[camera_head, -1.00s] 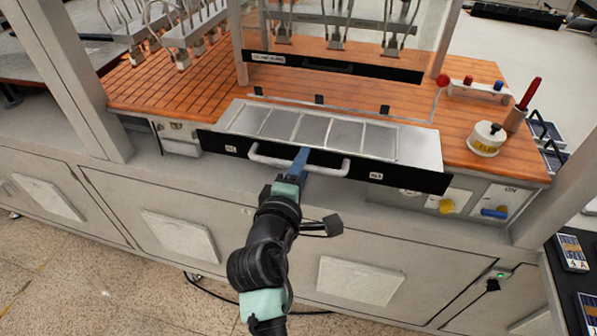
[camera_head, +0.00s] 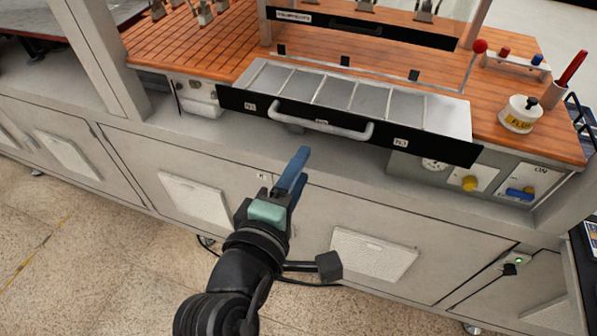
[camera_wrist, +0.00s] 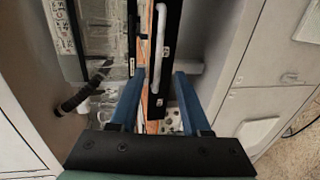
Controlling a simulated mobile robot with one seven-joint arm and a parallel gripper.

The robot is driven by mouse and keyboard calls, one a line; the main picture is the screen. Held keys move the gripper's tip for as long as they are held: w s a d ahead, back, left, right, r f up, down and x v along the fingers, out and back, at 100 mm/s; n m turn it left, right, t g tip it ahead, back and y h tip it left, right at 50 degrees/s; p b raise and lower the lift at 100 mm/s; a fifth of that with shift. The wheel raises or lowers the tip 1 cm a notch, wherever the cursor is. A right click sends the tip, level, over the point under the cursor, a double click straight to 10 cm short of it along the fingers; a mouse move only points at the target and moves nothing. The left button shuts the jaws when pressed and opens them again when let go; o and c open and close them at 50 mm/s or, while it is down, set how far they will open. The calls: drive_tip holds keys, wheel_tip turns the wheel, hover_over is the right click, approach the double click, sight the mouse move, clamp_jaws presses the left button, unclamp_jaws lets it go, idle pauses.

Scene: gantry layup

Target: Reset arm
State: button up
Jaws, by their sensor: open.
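My gripper (camera_head: 296,170) is open and empty, with blue fingers, in front of the cabinet and below the drawer in the head view. It is apart from the drawer's white handle (camera_head: 322,123). The drawer's black front (camera_head: 430,146) is pulled out, and several silvery panels lie in a row in the tray behind it. In the wrist view, the two fingers (camera_wrist: 156,88) are spread, and the handle (camera_wrist: 160,40) shows beyond them with nothing between the fingertips.
A wooden-slatted top (camera_head: 190,45) carries a white round pot (camera_head: 520,114) and a red-handled tool (camera_head: 571,66) at the right. A red ball-topped lever (camera_head: 480,46) stands near them. Cabinet doors (camera_head: 375,254) lie below. The floor (camera_head: 60,262) at lower left is clear.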

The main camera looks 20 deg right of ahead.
idle(0.4)
drive_tip(key=w+a+r+m+t+y, duration=0.2)
drive_tip(key=a+r+m+t, duration=0.15)
drive_tip(key=r, duration=0.85)
drive_tip(key=w+a+r+m+t+y, duration=0.15)
drive_tip(key=r+m+t, duration=0.25)
drive_tip(key=r, duration=0.7)
drive_tip(key=s+a+r+m+t+y, duration=0.1)
drive_tip(key=s+r+m+t+y, duration=0.1)
drive_tip(key=r, duration=0.6)
drive_tip(key=s+a+r+m+t+y, duration=0.1)
drive_tip(key=s+a+r+t+y, duration=0.1)
drive_tip(key=s+r+t, duration=0.3)
wheel_tip(320, 180, up, 4)
drive_tip(key=shift+s+a+r+m+y, duration=0.25)
drive_tip(key=shift+s+m+y, duration=0.1)
drive_tip(key=shift+s+y, duration=0.45)
